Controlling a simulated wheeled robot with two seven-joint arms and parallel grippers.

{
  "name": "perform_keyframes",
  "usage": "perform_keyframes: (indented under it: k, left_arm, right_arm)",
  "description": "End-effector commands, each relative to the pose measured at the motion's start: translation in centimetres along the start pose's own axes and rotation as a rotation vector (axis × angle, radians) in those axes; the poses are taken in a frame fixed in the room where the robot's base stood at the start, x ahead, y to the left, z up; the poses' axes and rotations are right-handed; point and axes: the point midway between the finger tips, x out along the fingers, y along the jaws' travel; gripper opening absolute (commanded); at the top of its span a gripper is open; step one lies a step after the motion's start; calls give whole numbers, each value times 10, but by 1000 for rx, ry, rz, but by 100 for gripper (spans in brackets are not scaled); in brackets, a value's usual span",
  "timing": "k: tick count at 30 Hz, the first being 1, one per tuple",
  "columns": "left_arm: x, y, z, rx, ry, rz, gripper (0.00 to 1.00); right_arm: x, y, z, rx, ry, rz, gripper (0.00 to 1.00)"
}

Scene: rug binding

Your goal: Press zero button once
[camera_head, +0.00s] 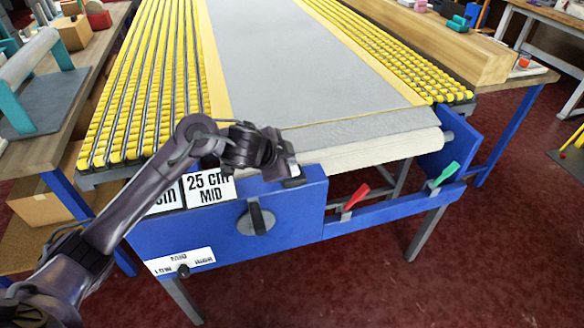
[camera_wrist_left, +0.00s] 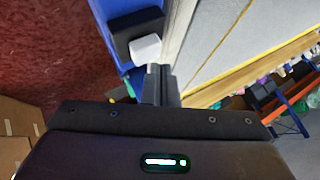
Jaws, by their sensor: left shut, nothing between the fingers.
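A white button-like block on a black base (camera_wrist_left: 146,48) sits on the blue panel in the left wrist view; I can read no label on it, so I cannot tell for sure that it is the zero button. My left gripper (camera_head: 291,172) is at the top edge of the blue front panel (camera_head: 290,222). Its fingers are shut and empty. In the left wrist view the fingertips (camera_wrist_left: 160,72) appear just beside the white block; I cannot tell whether they touch it. In the head view the gripper hides most of this spot. My right gripper is out of view.
The panel carries a black knob (camera_head: 257,218), a "25 cm MID" label (camera_head: 210,188) and a lower knob (camera_head: 183,271). A red lever (camera_head: 356,196) and a green lever (camera_head: 446,175) stand to the right. The grey table bed (camera_head: 280,60) lies between yellow roller rows (camera_head: 150,80).

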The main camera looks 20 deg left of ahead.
Motion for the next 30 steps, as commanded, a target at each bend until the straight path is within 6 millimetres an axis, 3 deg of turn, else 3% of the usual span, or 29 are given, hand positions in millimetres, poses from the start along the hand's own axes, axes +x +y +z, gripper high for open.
perform_keyframes:
  k: [30]
  left_arm:
    - [7,5,5,1,-1,1,0]
  right_arm:
    - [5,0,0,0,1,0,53]
